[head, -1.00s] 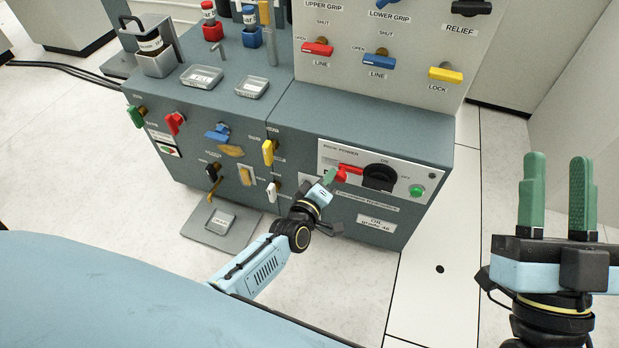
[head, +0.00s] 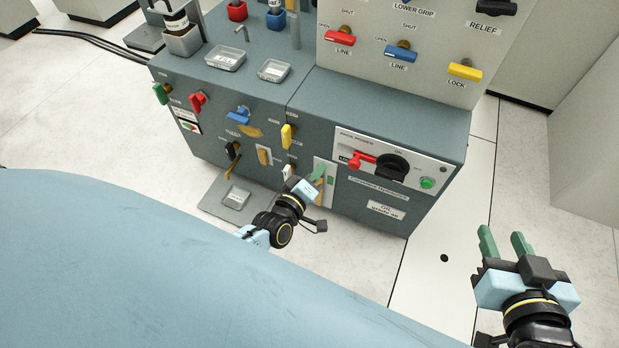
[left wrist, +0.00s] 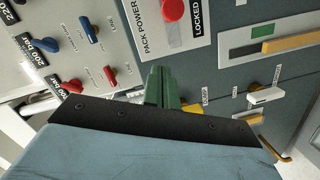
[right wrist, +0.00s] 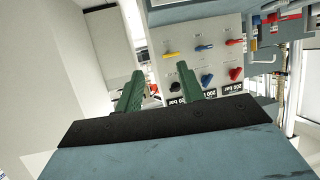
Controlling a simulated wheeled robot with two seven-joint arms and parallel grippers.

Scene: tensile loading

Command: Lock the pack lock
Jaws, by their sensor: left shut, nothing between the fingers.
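The pack power panel (head: 412,175) is on the cabinet's front. It carries a red lever (head: 362,159) beside a black rotary knob (head: 391,167) and a green button (head: 427,183). In the left wrist view a red knob (left wrist: 173,9) shows at the top edge, by the words PACK POWER and a LOCKED label (left wrist: 198,18). My left gripper (head: 319,172) is shut and empty, left of and below the red lever and apart from it. Its closed fingers (left wrist: 162,72) also show in the left wrist view. My right gripper (head: 503,236) is open and empty, right of the cabinet.
A pale plate with a green mark and a yellow handle (left wrist: 292,43) is close to my left gripper. White (head: 287,172) and yellow (head: 287,136) handles are left of it. The upper panel holds a yellow lock handle (head: 465,71).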

